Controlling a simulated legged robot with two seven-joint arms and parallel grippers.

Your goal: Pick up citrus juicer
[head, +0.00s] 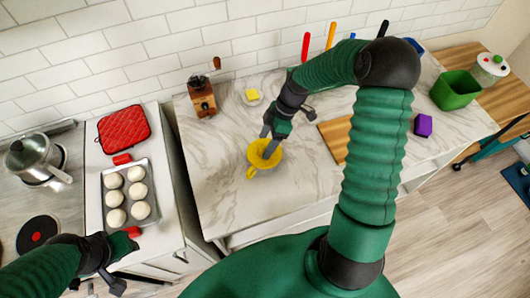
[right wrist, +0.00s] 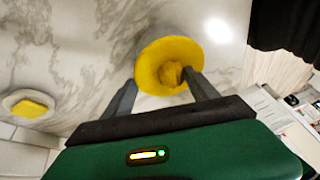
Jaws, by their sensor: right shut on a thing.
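The yellow citrus juicer (head: 262,160) is on the marble counter near its front edge, with its handle toward the lower left. In the right wrist view the juicer (right wrist: 172,66) shows as a round yellow dish with a raised cone. My right gripper (head: 268,145) reaches down to it and is shut on it, one finger over the bowl and the other at its outer side. Any gap between juicer and counter cannot be made out. My left gripper (head: 112,270) is at the lower left, beside the tray's red grip; its jaws are unclear.
A baking tray (head: 154,180) with several dough balls, a red pad (head: 124,128) and a pot (head: 34,158) are on the left. A coffee grinder (head: 201,96) and butter dish (head: 254,97) stand behind the juicer. A cutting board (head: 334,140) lies to its right.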

